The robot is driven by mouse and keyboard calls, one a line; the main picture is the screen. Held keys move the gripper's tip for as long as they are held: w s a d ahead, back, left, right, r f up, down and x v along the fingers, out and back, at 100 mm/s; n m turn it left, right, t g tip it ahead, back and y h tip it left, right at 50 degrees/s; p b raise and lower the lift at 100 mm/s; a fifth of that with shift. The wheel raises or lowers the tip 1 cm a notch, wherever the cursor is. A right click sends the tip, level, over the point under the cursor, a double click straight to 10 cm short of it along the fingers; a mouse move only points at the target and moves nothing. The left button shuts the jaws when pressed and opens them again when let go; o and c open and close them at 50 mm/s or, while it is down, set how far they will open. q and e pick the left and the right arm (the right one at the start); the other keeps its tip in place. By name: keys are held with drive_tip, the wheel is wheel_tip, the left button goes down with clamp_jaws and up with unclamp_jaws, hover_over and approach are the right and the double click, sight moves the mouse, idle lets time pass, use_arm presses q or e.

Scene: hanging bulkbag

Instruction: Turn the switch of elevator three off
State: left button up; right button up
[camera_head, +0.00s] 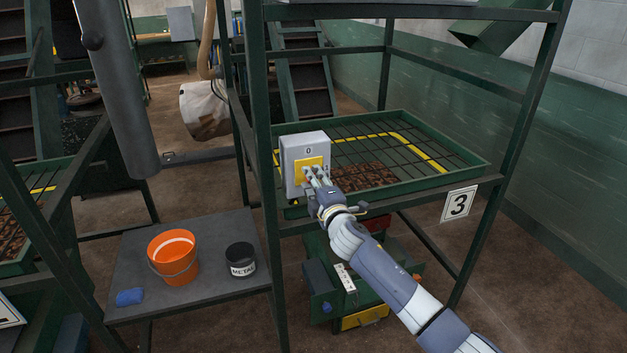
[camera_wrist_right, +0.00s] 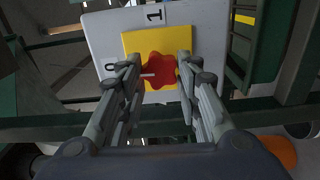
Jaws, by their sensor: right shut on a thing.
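The switch is a grey box (camera_head: 291,171) with a yellow plate on a green frame post; a plate (camera_head: 459,205) numbered 3 hangs on that frame. In the wrist view the yellow plate (camera_wrist_right: 134,45) carries a red knob (camera_wrist_right: 158,71). A 1 label is above it and a 0 label at its left. A small pale mark on the knob points left, toward the 0 side. My right gripper (camera_head: 313,174) is at the plate, its two fingers (camera_wrist_right: 156,68) shut on the knob from both sides. In the head view they hide the knob. My left gripper is out of view.
A green tray with a grid (camera_head: 470,164) is behind the switch. A side table (camera_head: 205,299) at the left holds an orange bucket (camera_head: 173,257), a black METAL pot (camera_head: 241,258) and a blue cloth (camera_head: 129,297). Green frame posts stand close around the switch.

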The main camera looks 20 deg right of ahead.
drive_tip(key=shift+n, duration=0.3)
drive_tip(key=o, duration=1.1)
drive_tip(key=shift+s, duration=0.15)
drive_tip(key=s, duration=1.1)
drive_tip(key=shift+s+d, duration=0.2)
drive_tip(key=shift+s, duration=0.2)
